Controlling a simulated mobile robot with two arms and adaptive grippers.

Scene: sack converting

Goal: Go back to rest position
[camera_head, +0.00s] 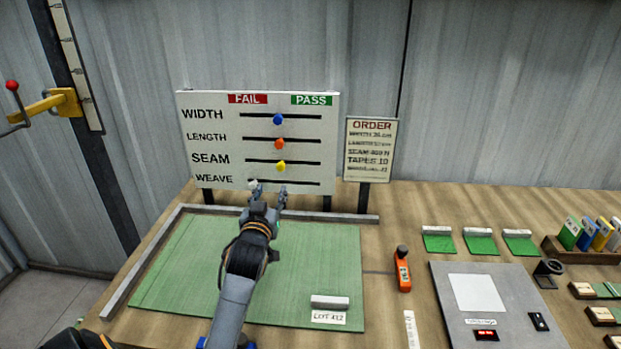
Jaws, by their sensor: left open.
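My left gripper (268,188) reaches up over the green mat (310,260) to the bottom edge of the white check board (225,117). Its fingers are spread apart, at the WEAVE row. A white knob (252,184) sits at the left end of that row, by the left finger; I cannot tell whether they touch. The blue knob (278,119), orange knob (280,144) and yellow knob (281,167) sit near the middle of their slots. My right gripper is not in view.
An order sign (369,148) stands right of the board. A white block (330,302) lies on the mat's front right. An orange handheld tool (402,270), a grey panel device (480,300) and green-based blocks (480,240) occupy the right side. A yellow lever bracket (65,102) projects at left.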

